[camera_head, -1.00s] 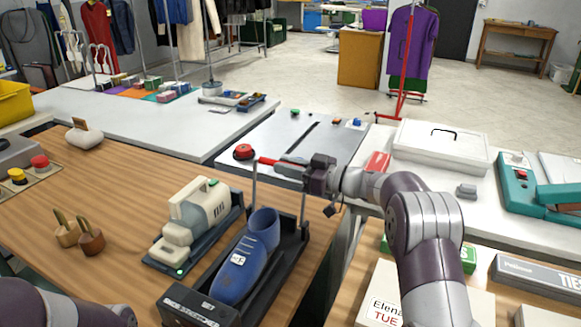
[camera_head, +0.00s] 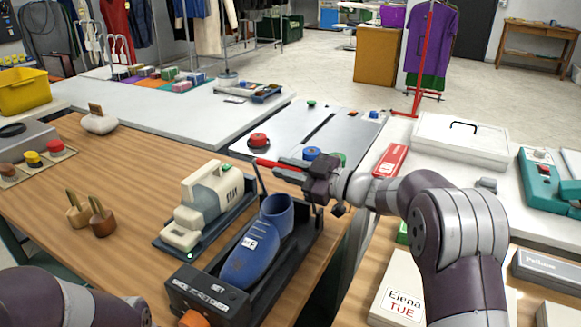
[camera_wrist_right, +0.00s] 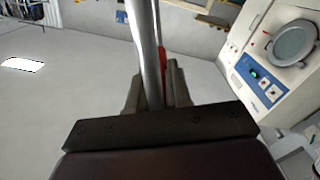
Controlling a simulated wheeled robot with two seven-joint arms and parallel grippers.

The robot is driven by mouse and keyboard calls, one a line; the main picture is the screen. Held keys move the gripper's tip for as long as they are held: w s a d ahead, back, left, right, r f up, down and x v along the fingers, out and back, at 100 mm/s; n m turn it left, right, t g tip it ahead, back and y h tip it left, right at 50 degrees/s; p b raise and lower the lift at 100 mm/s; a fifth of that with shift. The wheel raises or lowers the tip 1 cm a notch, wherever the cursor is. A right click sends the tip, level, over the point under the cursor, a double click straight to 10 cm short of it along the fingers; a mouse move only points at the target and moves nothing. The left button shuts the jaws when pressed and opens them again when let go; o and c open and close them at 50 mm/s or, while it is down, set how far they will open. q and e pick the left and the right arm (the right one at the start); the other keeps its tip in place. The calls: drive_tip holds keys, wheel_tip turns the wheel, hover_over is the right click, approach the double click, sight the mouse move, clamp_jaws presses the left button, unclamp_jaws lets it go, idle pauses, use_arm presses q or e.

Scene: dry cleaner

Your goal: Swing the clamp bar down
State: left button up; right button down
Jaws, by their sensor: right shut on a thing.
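A blue shoe (camera_head: 258,247) with a white tag sits in a black press stand (camera_head: 212,292) on the wooden counter. A thin metal clamp bar (camera_head: 259,178) rises at the stand's left side, and a red grip (camera_head: 264,162) shows at its top. My right gripper (camera_head: 285,168) is shut at this upper end, above the shoe's opening, and its fingers partly hide the bar. In the right wrist view a grey metal rod (camera_wrist_right: 145,50) runs up from between the finger parts, with a red strip beside it. My left gripper is out of view; only my left arm shows.
A cream appliance (camera_head: 208,203) stands left of the stand. A grey board with buttons (camera_head: 330,130) lies behind my gripper. A white case (camera_head: 460,140) and a name box (camera_head: 398,290) are at the right.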

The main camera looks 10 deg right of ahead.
idle(0.3)
drive_tip(key=c, duration=1.1)
unclamp_jaws()
drive_tip(key=shift+o, duration=0.2)
drive_tip(key=shift+d, duration=0.1)
drive_tip(key=v, duration=1.2)
drive_tip(key=shift+s+d+p, duration=0.15)
drive_tip(key=shift+s+p, duration=0.05)
drive_tip(key=shift+p, duration=0.15)
